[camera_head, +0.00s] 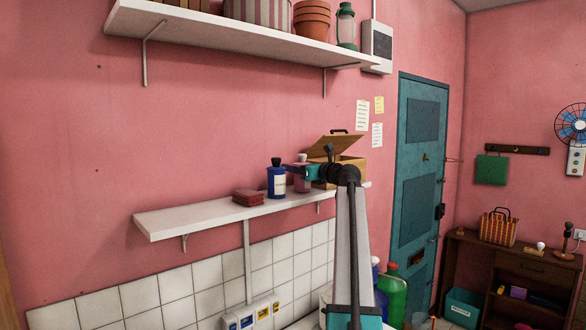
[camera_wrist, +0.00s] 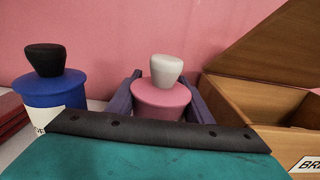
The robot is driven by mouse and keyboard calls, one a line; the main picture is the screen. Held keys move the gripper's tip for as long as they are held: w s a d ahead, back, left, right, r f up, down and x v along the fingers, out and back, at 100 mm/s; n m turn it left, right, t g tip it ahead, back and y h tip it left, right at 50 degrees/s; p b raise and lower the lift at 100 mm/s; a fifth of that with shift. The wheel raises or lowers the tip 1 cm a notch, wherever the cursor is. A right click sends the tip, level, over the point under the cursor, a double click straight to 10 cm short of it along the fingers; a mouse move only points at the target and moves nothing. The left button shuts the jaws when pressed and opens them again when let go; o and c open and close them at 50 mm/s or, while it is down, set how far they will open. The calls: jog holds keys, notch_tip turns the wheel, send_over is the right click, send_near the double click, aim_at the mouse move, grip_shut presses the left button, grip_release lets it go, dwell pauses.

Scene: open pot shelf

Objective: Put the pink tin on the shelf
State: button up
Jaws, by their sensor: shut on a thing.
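The pink tin (camera_head: 302,184) has a white knob and is at the lower white shelf (camera_head: 180,221), between a blue tin and a wooden box. In the wrist view the pink tin (camera_wrist: 161,97) stands upright between the two purple fingers of my gripper (camera_wrist: 163,104). My gripper is shut on it, with one finger on each side. In the head view my gripper (camera_head: 300,171) partly covers the tin. The tin's base is hidden in the wrist view. I cannot tell whether it touches the shelf.
The blue tin (camera_head: 277,182) with a black knob stands just left. Red flat items (camera_head: 248,197) lie farther left. The open-lidded wooden box (camera_head: 347,167) stands close on the right. The shelf's left end is bare. An upper shelf (camera_head: 215,32) holds pots and a lantern.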

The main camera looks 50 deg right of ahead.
jog(key=shift+f, duration=0.1)
jog(key=o, duration=1.2)
jog(key=s+b, duration=0.1)
jog(key=s, duration=0.2)
jog(key=s+b, duration=0.2)
jog(key=s, duration=0.2)
jog(key=s+b, duration=0.2)
jog(key=s, duration=0.1)
jog(key=shift+s+a, duration=0.4)
jog(key=shift+s, duration=0.6)
